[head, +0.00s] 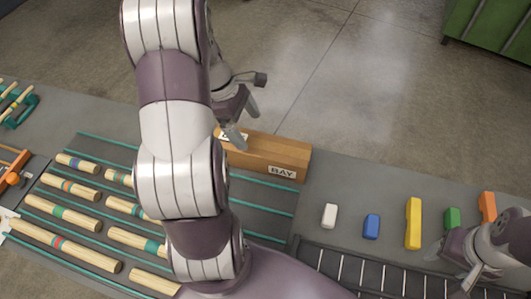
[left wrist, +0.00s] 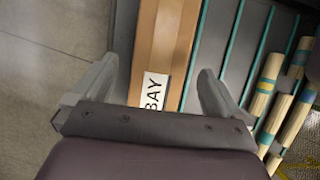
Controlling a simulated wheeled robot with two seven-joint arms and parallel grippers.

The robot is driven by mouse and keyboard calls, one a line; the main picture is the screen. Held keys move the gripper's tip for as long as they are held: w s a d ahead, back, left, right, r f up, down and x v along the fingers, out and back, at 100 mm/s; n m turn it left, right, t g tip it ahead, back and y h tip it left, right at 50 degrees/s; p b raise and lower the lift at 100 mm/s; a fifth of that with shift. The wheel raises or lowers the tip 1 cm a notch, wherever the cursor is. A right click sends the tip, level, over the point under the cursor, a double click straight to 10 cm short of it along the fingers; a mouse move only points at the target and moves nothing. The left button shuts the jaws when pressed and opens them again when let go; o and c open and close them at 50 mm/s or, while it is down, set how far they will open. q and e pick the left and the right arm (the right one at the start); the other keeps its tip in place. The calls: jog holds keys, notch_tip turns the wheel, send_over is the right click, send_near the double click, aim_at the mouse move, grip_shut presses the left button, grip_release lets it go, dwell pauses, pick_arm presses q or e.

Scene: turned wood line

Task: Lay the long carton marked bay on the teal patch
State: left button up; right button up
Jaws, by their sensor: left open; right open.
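The long orange-brown carton (head: 262,148) lies at the far edge of the workbench in the head view, with a white BAY label near its right end. A second white label shows at its left end, partly covered. It also shows in the left wrist view (left wrist: 167,45), between the fingers' lines. My left gripper (head: 243,120) is open above the carton's left part, one finger on each side in the picture; I cannot tell whether they touch it. My right gripper (head: 455,268) is open at the lower right, away from the carton. I cannot make out a teal patch; my left arm hides part of the bench.
Striped turned wood pieces (head: 65,247) lie between teal strips at left. White (head: 329,216), blue (head: 371,226), yellow (head: 413,223), green (head: 452,218) and orange (head: 488,206) blocks stand right of the carton. A dark slatted rack (head: 345,268) is in front. Open floor lies beyond the bench.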

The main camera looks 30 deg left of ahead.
aim_at(263, 152)
pick_arm(q)
jog(key=x, duration=1)
jog(key=shift+s+d+f, duration=0.1)
jog(key=shift+d+f, duration=0.3)
jog(key=shift+r, duration=0.1)
jog(key=c, duration=1.4)
